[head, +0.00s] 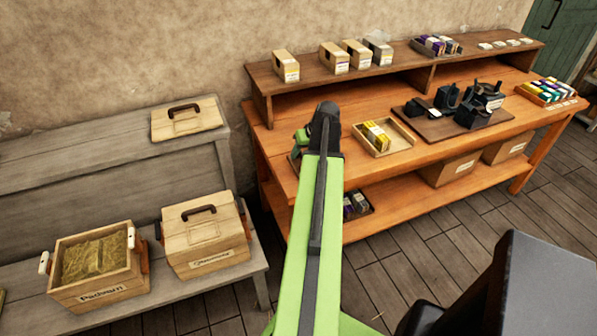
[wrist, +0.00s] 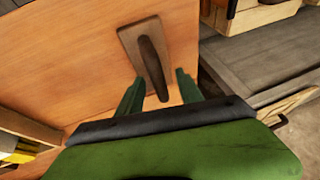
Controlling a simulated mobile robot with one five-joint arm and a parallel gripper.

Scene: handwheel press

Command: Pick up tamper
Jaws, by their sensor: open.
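The tamper (wrist: 130,42), a brown wooden plate with a dark upright handle (wrist: 152,66), is on the orange-brown bench top in the wrist view. My gripper (wrist: 160,84) is open, with one green finger on each side of the handle's near end. I cannot tell whether either finger touches it. In the head view my gripper (head: 303,140) is over the bench's left end, and my arm hides most of the spot; the tamper is not clearly visible there.
The bench (head: 430,150) carries a tray of yellow packets (head: 398,143) and a dark board with black holders (head: 428,127) to the right. A raised shelf (head: 385,72) runs behind. At left, a grey stand (head: 60,168) holds a lid (head: 170,131) and wooden boxes (head: 205,262).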

